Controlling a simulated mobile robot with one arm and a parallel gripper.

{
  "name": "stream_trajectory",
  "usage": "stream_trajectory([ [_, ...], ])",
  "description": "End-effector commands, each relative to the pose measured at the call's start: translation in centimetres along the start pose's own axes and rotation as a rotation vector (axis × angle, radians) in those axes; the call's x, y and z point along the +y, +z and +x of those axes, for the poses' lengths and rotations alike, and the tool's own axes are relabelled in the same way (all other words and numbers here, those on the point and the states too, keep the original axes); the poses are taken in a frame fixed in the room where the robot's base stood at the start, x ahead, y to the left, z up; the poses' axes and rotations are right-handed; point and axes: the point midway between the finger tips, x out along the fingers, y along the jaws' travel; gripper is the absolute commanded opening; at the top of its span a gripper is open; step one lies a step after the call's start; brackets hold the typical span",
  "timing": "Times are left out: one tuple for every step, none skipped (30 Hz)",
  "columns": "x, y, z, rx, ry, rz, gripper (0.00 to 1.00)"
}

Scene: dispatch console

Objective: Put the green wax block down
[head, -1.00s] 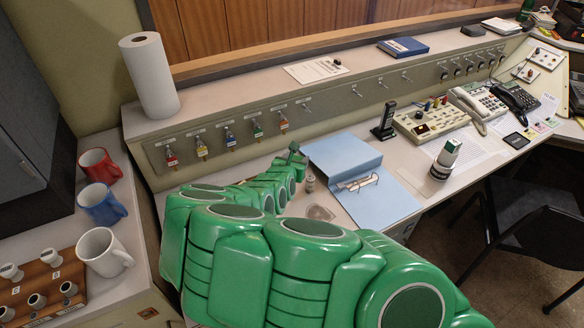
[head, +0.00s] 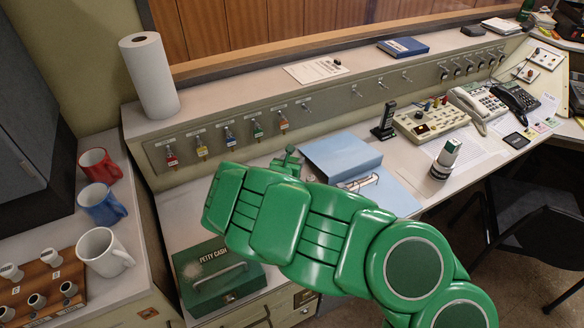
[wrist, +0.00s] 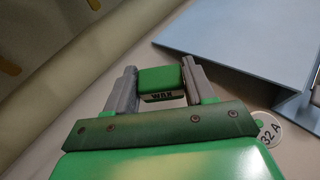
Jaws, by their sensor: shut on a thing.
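My gripper (wrist: 158,86) is shut on the green wax block (wrist: 162,82), with one grey finger on each side of it. In the wrist view the block has a green top and a pale band with upside-down "WAX" lettering. In the head view my gripper (head: 290,160) is small, partly behind my green arm, over the desk just left of the blue binder (head: 340,152). I cannot tell whether the block touches the desk.
The binder's raised edge (wrist: 235,45) is close right of my gripper. A round "32 A" label (wrist: 270,128) lies near it. The switch panel (head: 345,100) rises behind.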

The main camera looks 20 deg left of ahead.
Motion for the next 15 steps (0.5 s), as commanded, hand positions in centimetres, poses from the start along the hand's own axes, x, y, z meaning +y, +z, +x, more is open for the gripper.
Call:
stream_trajectory([
  [0.1,-0.3,0.3,0.002,-0.001,0.003,0.24],
  [0.1,-0.4,0.6,0.002,-0.001,0.004,0.24],
  [0.2,-0.7,0.7,0.003,-0.001,0.002,0.24],
  [0.2,-1.1,0.8,0.003,-0.001,0.002,0.24],
  [0.2,-1.4,0.9,0.002,-0.001,0.001,0.24],
  [0.2,-1.8,1.1,0.002,-0.001,0.001,0.24],
  [0.2,-2.0,1.2,0.002,-0.001,0.002,0.24],
  [0.2,-2.3,1.3,0.002,-0.001,0.001,0.24],
  [0.2,-2.5,1.4,0.002,0.000,0.000,0.24],
  [0.2,-2.7,1.5,0.002,0.000,0.001,0.24],
  [0.2,-2.9,1.6,0.002,-0.001,0.001,0.24],
  [0.2,-3.0,1.6,0.001,-0.001,0.002,0.24],
  [0.2,-3.1,1.7,0.001,-0.001,0.002,0.24],
  [0.2,-3.1,1.7,0.001,-0.001,0.002,0.24],
  [0.2,-3.1,1.7,0.000,-0.001,0.002,0.24],
])
